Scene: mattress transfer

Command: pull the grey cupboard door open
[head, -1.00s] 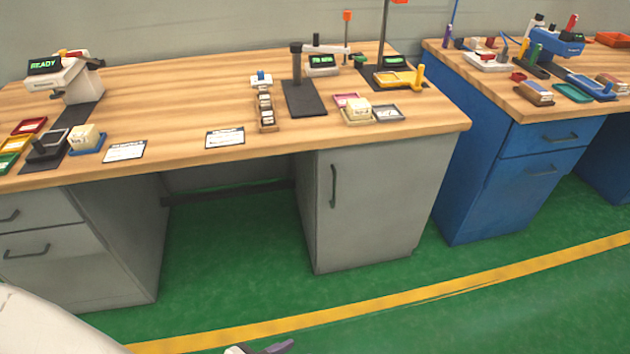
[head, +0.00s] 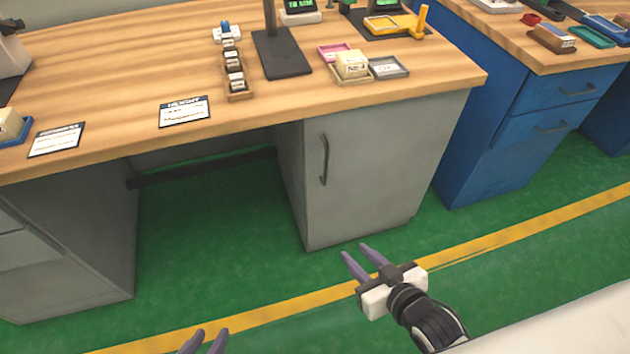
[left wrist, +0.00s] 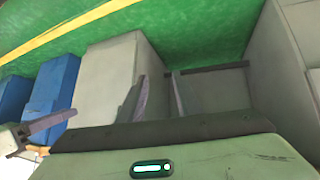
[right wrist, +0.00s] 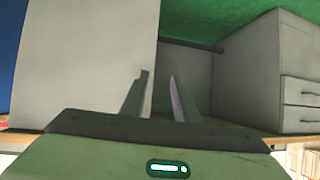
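The grey cupboard door (head: 378,165) is closed under the wooden workbench. Its dark vertical handle (head: 324,160) is near the door's left edge. My right gripper (head: 358,256) is open and empty, in front of and below the door, apart from the handle. My left gripper (head: 205,340) shows only its fingertips at the bottom edge of the head view; they are apart and empty. The cupboard (left wrist: 105,80) also shows in the left wrist view, and in the right wrist view (right wrist: 85,60). I cannot make out the handle in either wrist view.
The wooden benchtop (head: 130,85) overhangs the cupboard and carries trays, labels and devices. An open knee space lies left of the cupboard, with a grey drawer unit (head: 75,240) beyond. A blue cabinet (head: 490,150) stands to the right. The green floor in front is clear.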

